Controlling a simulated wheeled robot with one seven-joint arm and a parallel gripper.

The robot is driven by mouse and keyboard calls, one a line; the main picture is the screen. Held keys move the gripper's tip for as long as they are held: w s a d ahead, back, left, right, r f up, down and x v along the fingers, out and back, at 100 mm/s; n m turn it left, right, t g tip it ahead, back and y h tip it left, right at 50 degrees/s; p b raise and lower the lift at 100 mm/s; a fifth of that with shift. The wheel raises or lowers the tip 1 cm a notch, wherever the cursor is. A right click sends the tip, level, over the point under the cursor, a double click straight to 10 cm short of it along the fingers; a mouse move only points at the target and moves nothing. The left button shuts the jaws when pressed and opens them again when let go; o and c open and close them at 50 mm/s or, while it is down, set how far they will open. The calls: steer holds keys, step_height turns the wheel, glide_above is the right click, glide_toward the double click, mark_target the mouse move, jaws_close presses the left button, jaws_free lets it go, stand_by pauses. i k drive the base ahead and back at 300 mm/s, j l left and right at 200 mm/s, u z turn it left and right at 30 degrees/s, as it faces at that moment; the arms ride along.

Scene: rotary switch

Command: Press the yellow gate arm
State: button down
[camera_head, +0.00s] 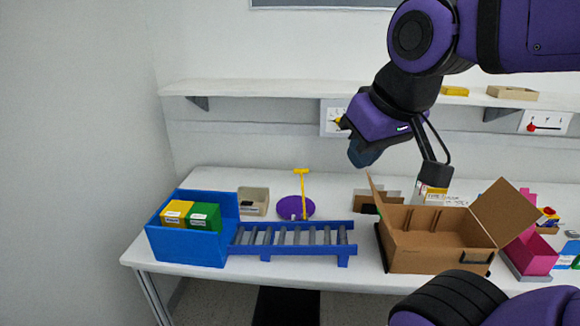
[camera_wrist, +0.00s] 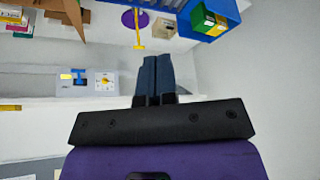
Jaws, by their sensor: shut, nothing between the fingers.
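A thin upright yellow arm with a short crossbar on top (camera_head: 303,190) stands at a purple disc (camera_head: 288,208) on the table, behind the roller rack. In the wrist view the yellow arm (camera_wrist: 138,32) and purple disc (camera_wrist: 127,19) show at the top, upside down. A white wall panel (camera_head: 329,126) bears a small yellow part (camera_head: 338,122); in the wrist view the yellow dial (camera_wrist: 104,83) is clearer. My gripper (camera_head: 361,154) is shut and empty, in the air right of and above the yellow arm, apart from it. Its blue fingers (camera_wrist: 157,59) lie together.
A blue bin (camera_head: 190,246) with yellow and green boxes stands left, joined by a blue roller rack (camera_head: 300,250). An open cardboard box (camera_head: 432,250) stands right of it. A wall shelf (camera_head: 270,89) runs behind. A second panel (camera_head: 546,122) hangs far right.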

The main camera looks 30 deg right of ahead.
mark_target(306, 170)
steer(key=i+j+z, duration=0.2)
steer(key=i+z, duration=0.2)
steer(key=i+j+z, duration=0.25)
steer(key=z, duration=0.15)
steer(key=i, duration=0.05)
